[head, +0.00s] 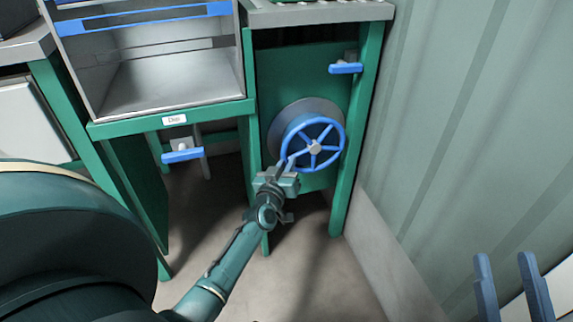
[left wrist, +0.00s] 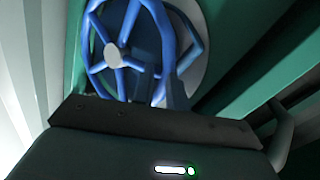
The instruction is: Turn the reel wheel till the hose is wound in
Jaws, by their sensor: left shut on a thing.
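The blue reel wheel (head: 340,141), spoked with a pale hub, faces me in front of a grey round disc (head: 283,123) on a green panel. My left gripper (head: 287,164) is shut on the wheel's rim at its lower left. The left wrist view shows the wheel (left wrist: 111,52) close up, with the dark fingers (left wrist: 168,95) at its lower edge. I cannot make out any hose.
A blue handle (head: 345,68) sits above the wheel. Another blue handle (head: 183,156) is under a metal bin (head: 170,85) on the left. A green post (head: 356,140) and a ribbed wall (head: 460,130) stand close on the right. Bare floor (head: 310,270) lies below.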

